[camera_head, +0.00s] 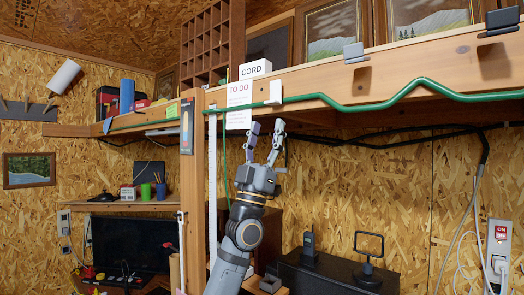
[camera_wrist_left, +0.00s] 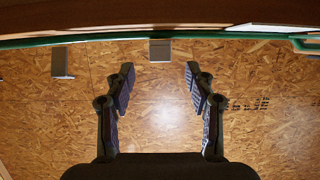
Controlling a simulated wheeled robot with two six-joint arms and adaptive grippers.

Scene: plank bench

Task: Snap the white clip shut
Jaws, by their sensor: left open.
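The white clip (camera_head: 275,92) sits on the front face of the wooden shelf beam, at the green hose (camera_head: 345,106). Whether its flap is open or shut is too small to tell. My left gripper (camera_head: 266,133) is just below the clip, pointing up, with its fingers spread and nothing between them. A gap shows between fingertips and clip. In the left wrist view, both fingers (camera_wrist_left: 160,80) stand apart, and a pale squarish piece (camera_wrist_left: 160,50), probably the clip, is centred beyond them under the hose. My right gripper is not in view.
A grey clip (camera_head: 353,54) and a black clip (camera_head: 502,22) are further right on the beam (camera_head: 420,66). A TO DO paper (camera_head: 239,103) hangs just left of the white clip. A black stand (camera_head: 368,258) is below right. The space right of my gripper is clear.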

